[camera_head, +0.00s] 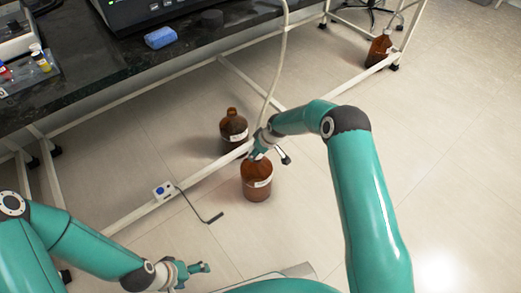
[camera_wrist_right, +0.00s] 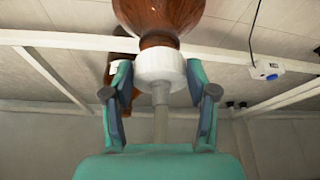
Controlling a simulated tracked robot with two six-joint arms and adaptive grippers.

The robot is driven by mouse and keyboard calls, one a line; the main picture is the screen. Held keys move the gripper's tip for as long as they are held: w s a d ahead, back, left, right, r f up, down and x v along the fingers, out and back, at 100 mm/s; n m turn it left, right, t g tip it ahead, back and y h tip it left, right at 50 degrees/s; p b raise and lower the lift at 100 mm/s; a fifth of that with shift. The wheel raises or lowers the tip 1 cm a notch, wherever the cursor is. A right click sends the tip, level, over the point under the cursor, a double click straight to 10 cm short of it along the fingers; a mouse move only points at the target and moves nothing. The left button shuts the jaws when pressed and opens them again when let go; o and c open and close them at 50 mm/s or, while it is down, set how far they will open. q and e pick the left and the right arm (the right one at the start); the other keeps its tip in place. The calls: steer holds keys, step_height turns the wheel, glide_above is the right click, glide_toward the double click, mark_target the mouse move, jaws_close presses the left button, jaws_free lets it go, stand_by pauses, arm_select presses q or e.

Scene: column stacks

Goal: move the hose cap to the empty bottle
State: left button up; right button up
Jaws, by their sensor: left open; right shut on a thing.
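A brown bottle (camera_head: 257,188) with a white label stands on the floor below my right gripper (camera_head: 264,152). It looks evenly reddish brown. In the right wrist view the white hose cap (camera_wrist_right: 160,68) is at this bottle's mouth (camera_wrist_right: 160,22), with the hose running from it between the fingers. My right gripper is shut on the cap; whether the cap is fully seated I cannot tell. A second brown bottle (camera_head: 233,134), darker in its lower part, stands just behind with a bare neck. A third brown bottle (camera_head: 379,50) stands far right. My left gripper (camera_head: 198,273) is open and empty at lower left.
The pale hose (camera_head: 281,60) hangs from the dark bench (camera_head: 80,62). White frame bars (camera_head: 140,212) run low behind the front bottle. A small switch box (camera_head: 164,190) with a black cable lies by a bar. Floor at right is clear.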

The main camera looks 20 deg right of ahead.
steer(key=shift+f+b, duration=0.9)
steer(key=shift+b, duration=0.15)
stand_by(0.9)
steer(key=o, duration=1.2)
steer(key=shift+r, duration=0.1)
steer(key=v, duration=1.1)
steer(key=shift+s+d+r, duration=0.15)
steer(key=shift+s+r, duration=0.05)
steer(key=shift+r, duration=0.1)
